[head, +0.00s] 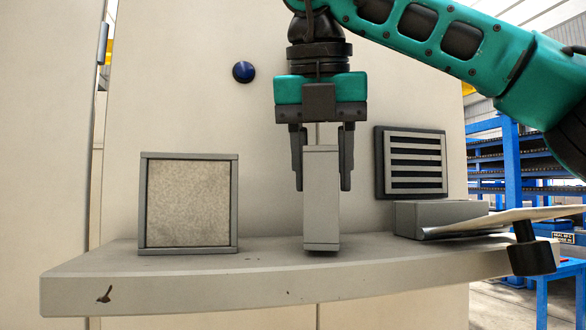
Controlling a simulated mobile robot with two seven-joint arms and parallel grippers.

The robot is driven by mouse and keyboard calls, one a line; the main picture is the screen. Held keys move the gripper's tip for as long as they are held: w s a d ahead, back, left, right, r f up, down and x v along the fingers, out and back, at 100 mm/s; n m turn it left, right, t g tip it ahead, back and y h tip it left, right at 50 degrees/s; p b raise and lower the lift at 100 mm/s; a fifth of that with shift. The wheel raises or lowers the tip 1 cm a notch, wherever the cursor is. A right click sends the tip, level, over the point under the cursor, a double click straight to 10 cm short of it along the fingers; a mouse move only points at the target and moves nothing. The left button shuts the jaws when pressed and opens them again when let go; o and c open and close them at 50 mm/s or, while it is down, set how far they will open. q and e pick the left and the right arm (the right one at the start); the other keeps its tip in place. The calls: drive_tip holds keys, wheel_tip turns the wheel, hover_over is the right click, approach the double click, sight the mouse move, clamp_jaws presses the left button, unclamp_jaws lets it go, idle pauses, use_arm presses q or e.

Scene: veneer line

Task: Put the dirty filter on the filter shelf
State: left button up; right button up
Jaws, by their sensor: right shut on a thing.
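The filter shelf (165,290) is a pale grey ledge along the wall. My right gripper (321,180) points down over its middle, shut on a grey filter (321,205). This filter is upright and seen narrow edge-on, so its faces are hidden and I cannot tell how dirty it is. Its lower end is at the shelf top; I cannot tell whether it touches. A second filter (188,203), with a grey frame and a speckled beige face, stands upright on the shelf at the left, apart from the held one. My left gripper is not in view.
A grey block (435,217) and a thin flat sheet (500,220) lie at the shelf's right end, by a dark block (532,257). A louvred vent (411,162) and blue button (243,72) are on the wall. Shelf between the filters is clear.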

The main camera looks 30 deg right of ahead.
drive_tip(key=shift+w+d+f, duration=0.15)
drive_tip(key=shift+w+f, duration=0.05)
drive_tip(key=shift+s, duration=0.1)
drive_tip(key=o, duration=0.6)
drive_tip(key=shift+f, duration=0.2)
drive_tip(key=o, duration=0.5)
drive_tip(key=shift+c, duration=0.2)
drive_tip(key=shift+r, duration=0.1)
